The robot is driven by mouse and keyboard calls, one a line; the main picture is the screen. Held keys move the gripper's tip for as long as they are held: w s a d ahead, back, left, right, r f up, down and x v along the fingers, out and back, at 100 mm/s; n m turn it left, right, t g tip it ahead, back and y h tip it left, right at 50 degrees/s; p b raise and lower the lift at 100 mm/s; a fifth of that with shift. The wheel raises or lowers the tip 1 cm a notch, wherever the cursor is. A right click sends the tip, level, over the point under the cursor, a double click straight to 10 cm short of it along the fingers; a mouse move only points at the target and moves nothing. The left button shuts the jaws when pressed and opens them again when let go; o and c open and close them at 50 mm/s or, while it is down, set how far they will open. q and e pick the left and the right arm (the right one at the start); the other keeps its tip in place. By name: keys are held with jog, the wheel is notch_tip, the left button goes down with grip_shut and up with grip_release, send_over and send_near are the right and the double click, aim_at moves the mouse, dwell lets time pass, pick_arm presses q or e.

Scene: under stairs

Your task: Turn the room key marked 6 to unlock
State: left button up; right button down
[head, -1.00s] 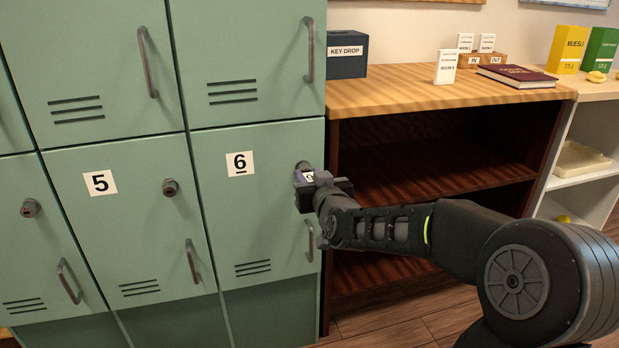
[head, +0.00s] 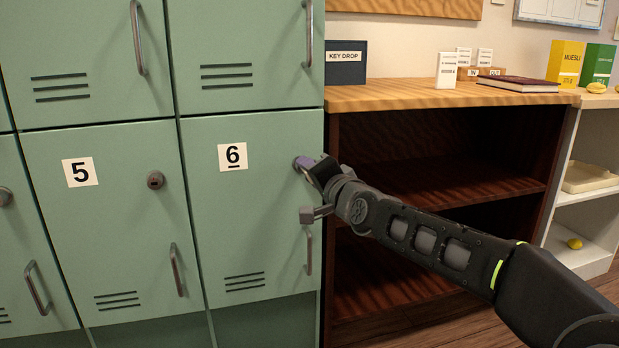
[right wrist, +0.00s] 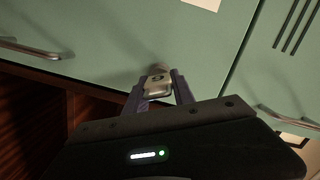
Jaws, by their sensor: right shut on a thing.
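Locker door 6 (head: 255,215) is shut, with its number label (head: 232,157) at the upper middle. My right gripper (head: 308,168) is at the right edge of this door, at lock height. In the right wrist view my right gripper (right wrist: 160,88) is shut on the key (right wrist: 157,84), whose pale tag-like head shows a 6. The key's far end meets the round lock (right wrist: 160,68) on the green door. In the head view the gripper hides most of the key and lock. My left gripper is out of view.
Locker door 5 (head: 110,220) with its own lock (head: 155,180) stands left. Door 6's handle (head: 309,250) hangs just below my gripper. A wooden shelf unit (head: 440,97) stands right, bearing a key drop box (head: 346,63) and a dark red book (head: 517,84).

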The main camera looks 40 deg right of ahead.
jog(key=m+t, duration=0.1)
jog(key=m, duration=0.3)
jog(key=shift+a+f+m, duration=0.1)
jog(key=shift+f+m, duration=0.05)
jog(key=shift+m, duration=0.15)
jog(key=shift+d, duration=0.2)
jog(key=c, duration=1)
grip_release()
jog(key=shift+o, duration=0.3)
jog(key=o, duration=0.9)
jog(key=shift+o, duration=0.2)
jog(key=shift+s, duration=0.15)
